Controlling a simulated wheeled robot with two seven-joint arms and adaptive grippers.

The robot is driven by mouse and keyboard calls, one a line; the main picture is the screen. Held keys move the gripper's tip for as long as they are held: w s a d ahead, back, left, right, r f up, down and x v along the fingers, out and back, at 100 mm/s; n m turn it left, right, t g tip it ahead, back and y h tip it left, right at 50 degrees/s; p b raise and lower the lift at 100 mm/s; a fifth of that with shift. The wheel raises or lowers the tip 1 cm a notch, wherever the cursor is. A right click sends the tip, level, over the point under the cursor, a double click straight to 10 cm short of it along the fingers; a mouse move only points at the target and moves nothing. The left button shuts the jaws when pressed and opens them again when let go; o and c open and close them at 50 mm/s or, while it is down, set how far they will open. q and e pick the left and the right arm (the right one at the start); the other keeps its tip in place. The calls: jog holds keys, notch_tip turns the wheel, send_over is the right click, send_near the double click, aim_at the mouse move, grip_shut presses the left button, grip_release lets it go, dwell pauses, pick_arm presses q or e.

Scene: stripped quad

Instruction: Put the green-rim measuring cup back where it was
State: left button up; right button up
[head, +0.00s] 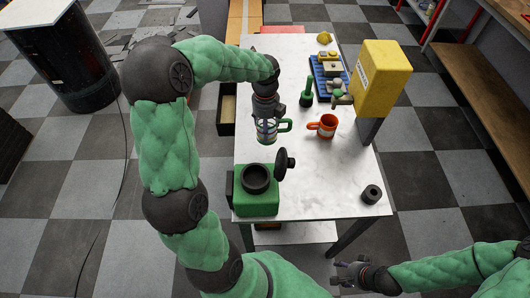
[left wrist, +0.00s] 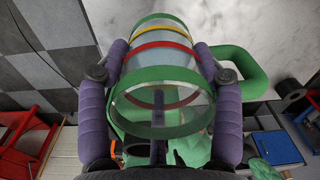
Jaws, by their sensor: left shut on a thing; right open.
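The green-rim measuring cup (head: 266,133) is clear, with a green handle on its right side. In the left wrist view the cup (left wrist: 162,116) shows a green rim and yellow and red bands. My left gripper (head: 267,118) is shut on it, one purple finger on each side. The cup is over the left part of the white table (head: 318,182); I cannot tell whether it touches the top. My right gripper (head: 347,272) is open and empty, low in front of the table.
A green box with a dark bowl-like top (head: 256,202) stands at the table's front left. An orange mug (head: 324,126), a green bottle-like thing (head: 306,93), a yellow machine (head: 379,72), a blue tray (head: 320,87) and a dark ring (head: 372,194) are also there. The middle right is clear.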

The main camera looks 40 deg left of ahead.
pick_arm(q)
jog(key=shift+s+a+r+m, duration=0.1)
jog(key=shift+s+a+m, duration=0.05)
jog(key=shift+a+m, duration=0.15)
jog(key=shift+f, duration=0.25)
jog(key=shift+f+b, duration=1.4)
jog(key=shift+f, duration=3.35)
jog(key=shift+f, duration=0.1)
jog(key=o, duration=1.4)
notch_tip(320, 180, up, 12)
jog(key=p, duration=0.3)
jog(key=shift+s, duration=0.1)
